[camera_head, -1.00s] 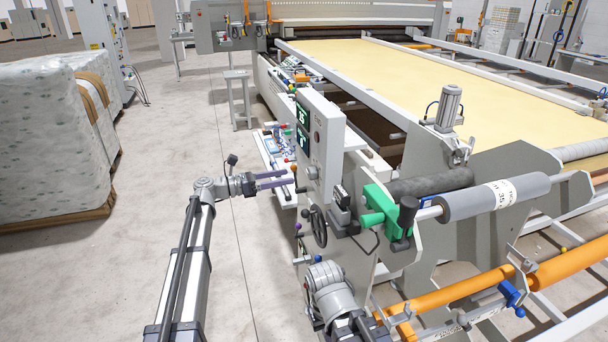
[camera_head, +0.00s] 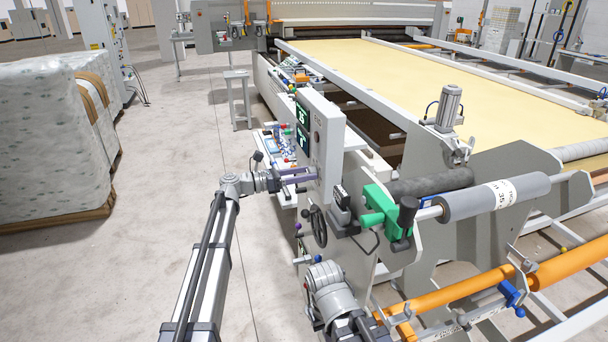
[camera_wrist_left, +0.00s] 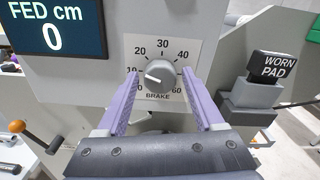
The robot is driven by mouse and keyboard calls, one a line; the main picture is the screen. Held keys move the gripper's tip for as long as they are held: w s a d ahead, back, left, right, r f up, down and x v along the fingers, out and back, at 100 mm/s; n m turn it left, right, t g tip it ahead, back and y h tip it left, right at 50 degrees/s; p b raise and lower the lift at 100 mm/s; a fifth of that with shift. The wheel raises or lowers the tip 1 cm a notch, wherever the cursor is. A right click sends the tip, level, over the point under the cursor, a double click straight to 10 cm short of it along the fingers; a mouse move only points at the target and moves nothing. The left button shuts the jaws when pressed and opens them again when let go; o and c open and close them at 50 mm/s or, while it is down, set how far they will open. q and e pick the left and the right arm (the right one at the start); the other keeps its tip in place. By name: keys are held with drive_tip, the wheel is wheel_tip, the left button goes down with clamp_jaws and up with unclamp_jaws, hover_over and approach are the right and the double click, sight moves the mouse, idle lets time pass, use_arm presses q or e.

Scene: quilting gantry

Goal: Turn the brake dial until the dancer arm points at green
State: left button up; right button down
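The brake dial (camera_wrist_left: 160,76) is a round metallic knob on a white plate marked up to 60. Its white mark points left, near 10. My left gripper (camera_wrist_left: 161,73) has its two purple fingers apart, one at each side of the dial; I cannot tell whether they touch it. In the head view my left gripper (camera_head: 312,174) reaches the left side of the grey control box (camera_head: 327,135), and the dial is hidden there. I cannot make out the dancer arm or its green mark. My right arm shows at the bottom, but its gripper is not visible.
A black handwheel (camera_head: 318,226) sits below the box. The floor at left is clear up to wrapped bales (camera_head: 50,140).

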use_arm(q)
clamp_jaws()
idle(0.3)
drive_tip(key=shift+s+m, duration=0.1)
drive_tip(key=shift+m, duration=3.2)
drive_tip(key=shift+o, duration=1.2)
unclamp_jaws()
